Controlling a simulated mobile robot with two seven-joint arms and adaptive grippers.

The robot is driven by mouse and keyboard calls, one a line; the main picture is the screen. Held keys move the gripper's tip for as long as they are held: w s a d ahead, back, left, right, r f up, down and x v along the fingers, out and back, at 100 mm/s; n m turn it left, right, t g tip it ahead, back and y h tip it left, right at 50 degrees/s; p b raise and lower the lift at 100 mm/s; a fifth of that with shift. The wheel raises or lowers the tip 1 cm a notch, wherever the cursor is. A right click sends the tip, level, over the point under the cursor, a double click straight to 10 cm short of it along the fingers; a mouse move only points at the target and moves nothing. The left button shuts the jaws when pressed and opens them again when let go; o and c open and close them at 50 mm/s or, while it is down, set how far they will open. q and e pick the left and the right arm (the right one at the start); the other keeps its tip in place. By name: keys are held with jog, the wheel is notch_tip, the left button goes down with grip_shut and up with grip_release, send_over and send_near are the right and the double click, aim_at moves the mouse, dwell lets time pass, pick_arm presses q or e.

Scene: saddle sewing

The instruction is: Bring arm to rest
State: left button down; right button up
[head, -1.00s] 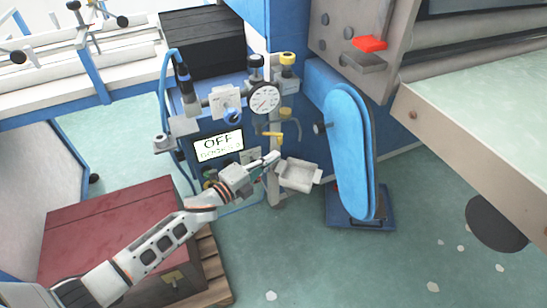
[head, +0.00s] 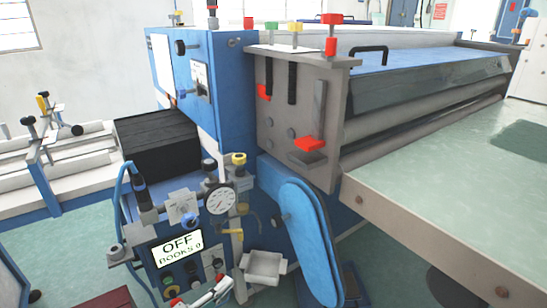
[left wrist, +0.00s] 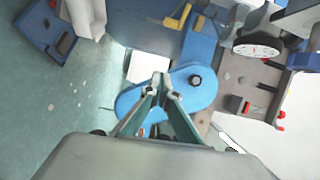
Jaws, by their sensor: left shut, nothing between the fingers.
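My left gripper (head: 224,284) shows at the bottom of the head view, in front of the lower part of the blue control panel. Its fingers also show in the left wrist view (left wrist: 160,84), shut and with nothing between them. The panel's display (head: 177,248) reads "OFF" with "BOOKS 0" below it. A small grey tray (head: 263,266) is just to the right of the gripper. My right gripper is not in view.
A pressure gauge (head: 221,201) and valves sit above the panel. A blue rounded guard (head: 308,240) stands to the right. The large sewing machine (head: 295,100) and a pale green-topped table (head: 450,190) fill the right side.

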pick_arm(q)
jog(key=s+a+f+n+g+y+p, duration=0.2)
jog(key=s+n+p, duration=0.3)
jog(key=s+n, duration=0.4)
jog(key=s+a+f+n+g+y+p, duration=0.2)
jog(key=s+n+y+p, duration=0.2)
jog(key=s+n, duration=0.6)
jog(key=s+p, duration=0.1)
jog(key=s, duration=0.7)
jog(key=shift+s+a+f+n+g+y, duration=0.15)
jog(key=shift+s+a+n+g+y, duration=0.15)
jog(key=shift+g, duration=0.1)
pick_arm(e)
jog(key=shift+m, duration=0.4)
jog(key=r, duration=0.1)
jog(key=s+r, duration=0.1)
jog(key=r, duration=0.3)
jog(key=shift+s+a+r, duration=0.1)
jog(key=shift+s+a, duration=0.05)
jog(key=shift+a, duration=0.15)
